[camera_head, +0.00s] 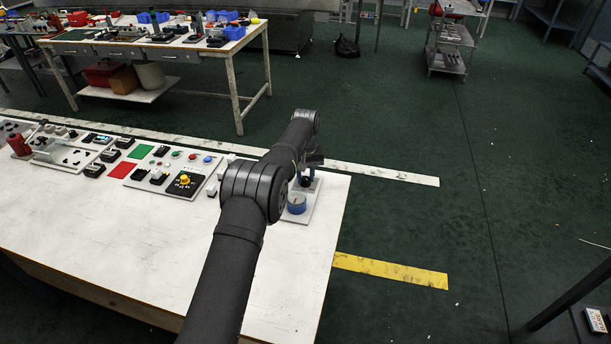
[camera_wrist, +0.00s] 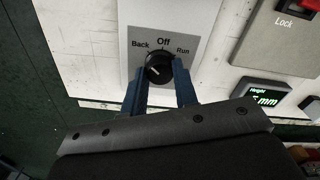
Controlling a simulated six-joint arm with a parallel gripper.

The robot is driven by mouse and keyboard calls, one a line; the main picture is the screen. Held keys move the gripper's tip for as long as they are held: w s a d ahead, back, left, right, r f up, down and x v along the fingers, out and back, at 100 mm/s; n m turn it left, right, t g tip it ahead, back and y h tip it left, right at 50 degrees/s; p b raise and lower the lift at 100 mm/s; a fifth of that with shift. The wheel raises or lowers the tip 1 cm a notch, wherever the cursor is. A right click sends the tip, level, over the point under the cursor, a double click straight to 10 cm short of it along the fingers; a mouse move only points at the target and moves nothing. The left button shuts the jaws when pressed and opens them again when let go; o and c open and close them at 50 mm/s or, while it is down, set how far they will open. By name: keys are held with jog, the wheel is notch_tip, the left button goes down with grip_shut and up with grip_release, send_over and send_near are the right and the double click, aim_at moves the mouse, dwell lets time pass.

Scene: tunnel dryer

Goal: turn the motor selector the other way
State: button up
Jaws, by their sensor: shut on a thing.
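The motor selector is a round black knob (camera_wrist: 158,66) on a pale label plate (camera_wrist: 182,22) marked Back, Off and Run, in the wrist view. A short white mark shows on the knob's lower left; which label the knob is set to I cannot tell for sure. My gripper (camera_wrist: 160,74) has its two blue fingers on either side of the knob, shut on it.
A grey Lock panel (camera_wrist: 287,42) and a green-lit Height display (camera_wrist: 264,95) sit right of the selector.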

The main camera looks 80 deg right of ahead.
aim_at(305, 178)
dwell(0.3)
jog(key=o, duration=1)
notch_tip(305, 178, up, 18)
jog(key=shift+f, duration=0.25)
jog(key=shift+f, duration=0.15)
notch_tip(305, 178, down, 17)
jog(key=shift+f, duration=0.15)
dwell(0.4)
